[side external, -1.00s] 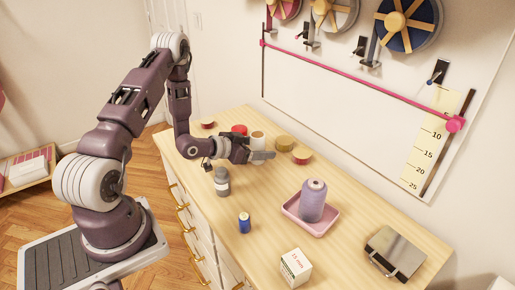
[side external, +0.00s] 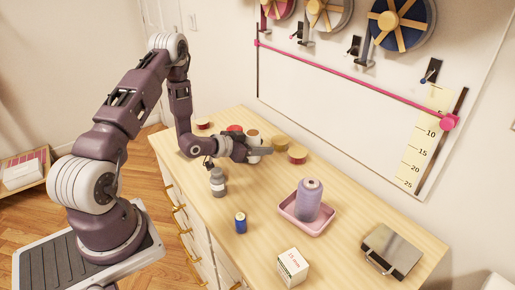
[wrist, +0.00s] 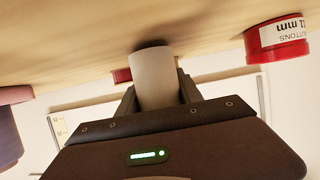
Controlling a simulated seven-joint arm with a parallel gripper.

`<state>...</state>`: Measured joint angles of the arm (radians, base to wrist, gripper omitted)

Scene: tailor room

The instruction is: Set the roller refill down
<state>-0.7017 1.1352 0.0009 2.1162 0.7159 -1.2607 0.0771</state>
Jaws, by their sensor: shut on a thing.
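The roller refill is a pale, off-white cylinder (wrist: 152,82), standing between the two fingers of my gripper (wrist: 158,100) in the wrist view. My gripper is shut on it. The wrist view is upside down, with the wooden table top (wrist: 90,35) above. The refill's far end meets or nearly meets the table, with a dark shadow beside it; I cannot tell whether it touches. In the side external view my gripper (side external: 255,150) is low over the back part of the table, and the refill (side external: 253,136) is partly hidden behind the fingers.
Round tins stand close around my gripper: a red one (side external: 235,128), a mustard one (side external: 280,143) and a red one (side external: 297,156). A grey bottle (side external: 217,183) stands in front. A blue spool (side external: 240,223) and pink tray (side external: 285,215) lie nearer; bare wood lies between.

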